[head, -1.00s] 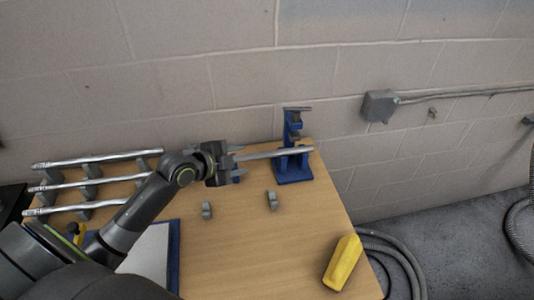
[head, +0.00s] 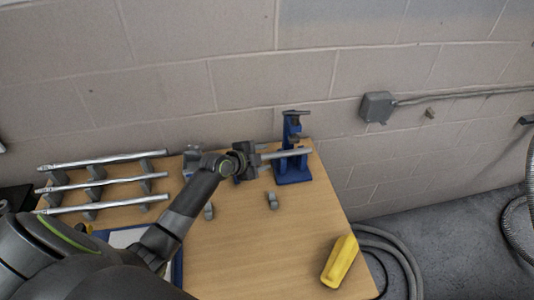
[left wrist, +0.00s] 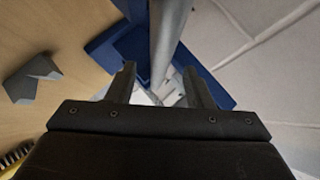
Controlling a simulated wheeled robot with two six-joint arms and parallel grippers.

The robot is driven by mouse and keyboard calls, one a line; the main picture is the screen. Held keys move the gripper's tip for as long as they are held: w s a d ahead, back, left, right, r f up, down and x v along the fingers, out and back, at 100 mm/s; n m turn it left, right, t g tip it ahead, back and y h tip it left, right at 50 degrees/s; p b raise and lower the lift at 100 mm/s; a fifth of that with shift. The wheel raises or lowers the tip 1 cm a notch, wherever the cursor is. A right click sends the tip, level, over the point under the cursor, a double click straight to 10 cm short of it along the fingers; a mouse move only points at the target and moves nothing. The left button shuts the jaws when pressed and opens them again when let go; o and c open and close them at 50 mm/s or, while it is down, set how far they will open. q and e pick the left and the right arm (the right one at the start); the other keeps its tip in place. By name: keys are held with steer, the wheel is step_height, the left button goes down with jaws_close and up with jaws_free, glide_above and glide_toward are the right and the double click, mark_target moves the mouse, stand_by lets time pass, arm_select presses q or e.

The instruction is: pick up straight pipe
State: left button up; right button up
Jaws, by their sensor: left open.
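A straight grey pipe (head: 290,153) lies across a blue bench tool (head: 293,170) at the table's back right, and its left part is hidden by my gripper. My left gripper (head: 262,158) is open at the pipe's left side. In the left wrist view the pipe (left wrist: 166,38) runs from the top down between the two open fingers (left wrist: 160,86). I cannot tell whether they touch it. Several more metal pipes (head: 105,182) rest on grey supports at the left. My right gripper is not in view.
Two small grey blocks stand on the wooden table (head: 245,245), one at the left (head: 209,211) and one at the right (head: 272,200). A yellow object (head: 340,262) lies near the right edge. A block wall is close behind. The table's front middle is clear.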

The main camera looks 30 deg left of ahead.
arm_select(q)
steer(key=shift+x, duration=0.8)
jaws_close()
steer(key=shift+r, duration=0.15)
